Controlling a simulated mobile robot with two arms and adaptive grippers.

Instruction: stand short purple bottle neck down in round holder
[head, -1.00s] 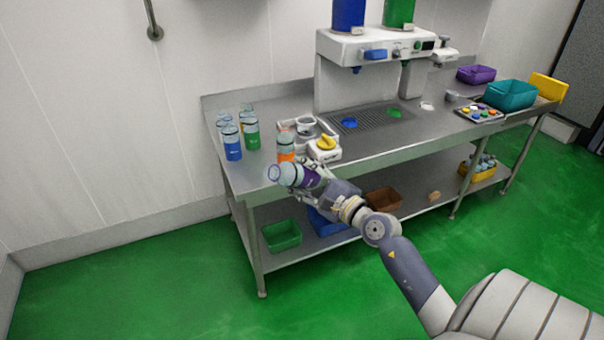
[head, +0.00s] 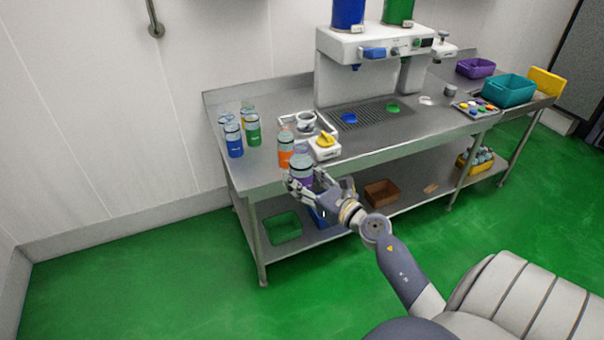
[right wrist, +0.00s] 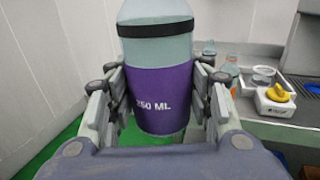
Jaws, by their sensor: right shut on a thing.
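The short purple bottle (head: 304,183) is held in my right gripper (head: 306,188), in front of the counter's front edge. It is about upright, clear part up and purple part down. The right wrist view shows its purple band marked "250 ML" (right wrist: 161,100) between the fingers, with a black band and a pale clear part above; its top is cut off there. I cannot tell which end is the neck. A round grey holder-like ring (head: 306,119) stands on the counter behind, beside a white device with a yellow top (head: 325,142). My left gripper is out of view.
An orange bottle (head: 285,152) stands close behind the held bottle. Blue and green bottles (head: 254,132) stand at the counter's left end. The drink machine (head: 375,48) is at the back. Bins (head: 283,229) sit on the lower shelf.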

